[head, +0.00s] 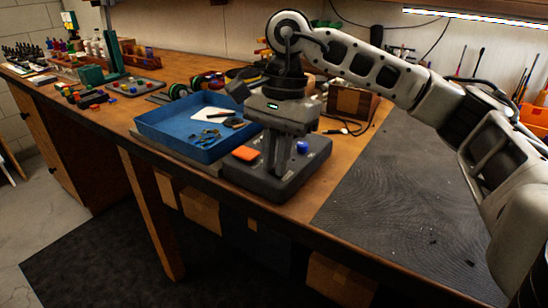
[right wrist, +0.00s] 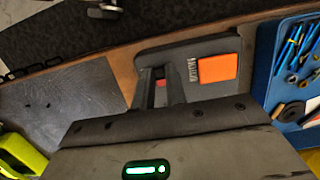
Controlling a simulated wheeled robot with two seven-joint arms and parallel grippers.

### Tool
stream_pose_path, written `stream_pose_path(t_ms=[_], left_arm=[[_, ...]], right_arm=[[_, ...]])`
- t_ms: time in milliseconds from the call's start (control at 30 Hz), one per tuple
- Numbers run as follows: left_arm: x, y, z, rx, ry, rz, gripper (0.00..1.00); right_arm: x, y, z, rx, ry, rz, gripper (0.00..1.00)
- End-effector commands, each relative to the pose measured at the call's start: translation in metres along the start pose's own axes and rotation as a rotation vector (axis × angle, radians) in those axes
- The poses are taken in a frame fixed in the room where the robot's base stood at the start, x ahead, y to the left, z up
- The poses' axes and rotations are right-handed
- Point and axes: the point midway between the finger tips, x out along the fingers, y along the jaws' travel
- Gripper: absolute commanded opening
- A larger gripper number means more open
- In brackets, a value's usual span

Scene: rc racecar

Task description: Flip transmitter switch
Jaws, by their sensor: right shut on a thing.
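The transmitter (head: 312,163) is a dark grey box near the table's front edge, with an orange pad (head: 245,154) and a blue knob (head: 302,147) on top. My right gripper (head: 277,168) points down onto its top, between the pad and the knob. In the right wrist view, a small red part (right wrist: 160,83), apparently the transmitter switch, shows between my fingertips. The right gripper is shut on it; the fingers hide most of it, so its tilt cannot be told. The orange pad (right wrist: 218,69) lies beside the fingers. My left gripper is not in view.
A blue tray (head: 160,136) with small tools and parts stands left of the transmitter. A dark textured mat (head: 400,200) to the right is mostly clear. A wooden box (head: 352,103) and cables are behind. Toys and bottles fill the far left table.

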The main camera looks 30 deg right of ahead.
Motion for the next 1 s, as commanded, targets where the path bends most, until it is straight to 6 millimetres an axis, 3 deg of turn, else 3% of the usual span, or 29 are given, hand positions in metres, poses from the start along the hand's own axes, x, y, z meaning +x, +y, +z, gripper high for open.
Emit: stream_pose_path(t_ms=[200, 500, 533, 600, 1000], left_arm=[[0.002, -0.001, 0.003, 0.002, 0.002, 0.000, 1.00], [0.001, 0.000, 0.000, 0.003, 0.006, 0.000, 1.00], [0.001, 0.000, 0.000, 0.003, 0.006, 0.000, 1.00], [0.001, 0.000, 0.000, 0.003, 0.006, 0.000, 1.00], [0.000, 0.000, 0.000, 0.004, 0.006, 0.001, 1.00]], right_arm=[[0.000, 0.000, -0.007, 0.001, -0.209, 0.000, 0.00], [-0.002, 0.000, -0.007, -0.001, -0.223, -0.002, 0.00], [-0.002, 0.000, -0.007, -0.001, -0.223, -0.002, 0.19], [-0.002, 0.000, -0.007, -0.001, -0.222, -0.002, 0.35], [-0.011, -0.001, -0.009, -0.001, -0.221, -0.005, 0.35]])
